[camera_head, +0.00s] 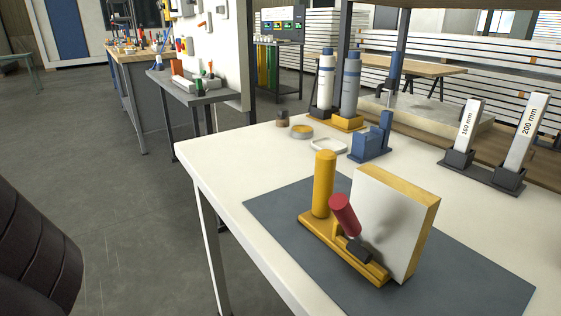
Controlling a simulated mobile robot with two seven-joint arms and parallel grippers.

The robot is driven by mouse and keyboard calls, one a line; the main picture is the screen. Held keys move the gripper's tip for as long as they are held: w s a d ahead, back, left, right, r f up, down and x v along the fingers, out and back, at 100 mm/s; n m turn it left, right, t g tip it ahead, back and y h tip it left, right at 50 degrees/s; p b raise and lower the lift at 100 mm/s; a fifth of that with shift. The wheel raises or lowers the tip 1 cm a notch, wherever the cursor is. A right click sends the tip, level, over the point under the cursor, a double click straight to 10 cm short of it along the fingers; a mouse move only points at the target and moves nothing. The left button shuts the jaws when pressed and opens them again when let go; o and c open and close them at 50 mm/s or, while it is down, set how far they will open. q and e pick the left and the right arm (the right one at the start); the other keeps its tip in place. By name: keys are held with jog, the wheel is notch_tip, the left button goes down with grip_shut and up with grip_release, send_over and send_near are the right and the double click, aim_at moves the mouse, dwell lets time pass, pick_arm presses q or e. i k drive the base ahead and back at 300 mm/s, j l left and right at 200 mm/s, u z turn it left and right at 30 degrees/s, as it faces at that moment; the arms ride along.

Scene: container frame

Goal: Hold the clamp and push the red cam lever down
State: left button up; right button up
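The clamp (316,232) is a yellow base with an upright yellow cylindrical post (324,184) at its left end. It sits on a dark grey mat on the white table. The red cam lever (344,215) is a short red cylinder that leans up and to the left, above a dark block (359,249) on the base. A pale panel with a yellow edge (393,222) stands upright right behind the lever. I cannot tell whether the clamp touches the panel. Neither of my grippers shows in the head view.
The mat (276,217) has free room around the clamp. Behind it on the white table (233,157) stand a blue holder (370,146), shallow dishes (327,145) and two bottles (349,88). Blocks marked 160 mm (468,124) and 200 mm (525,132) stand at the right.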

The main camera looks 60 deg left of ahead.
aim_at(339, 202)
jog(key=j+z, duration=0.2)
jog(key=j, duration=0.2)
jog(key=k+j+z, duration=0.2)
jog(key=j, duration=0.65)
jog(key=k+j+z, duration=0.1)
jog(key=j, duration=0.3)
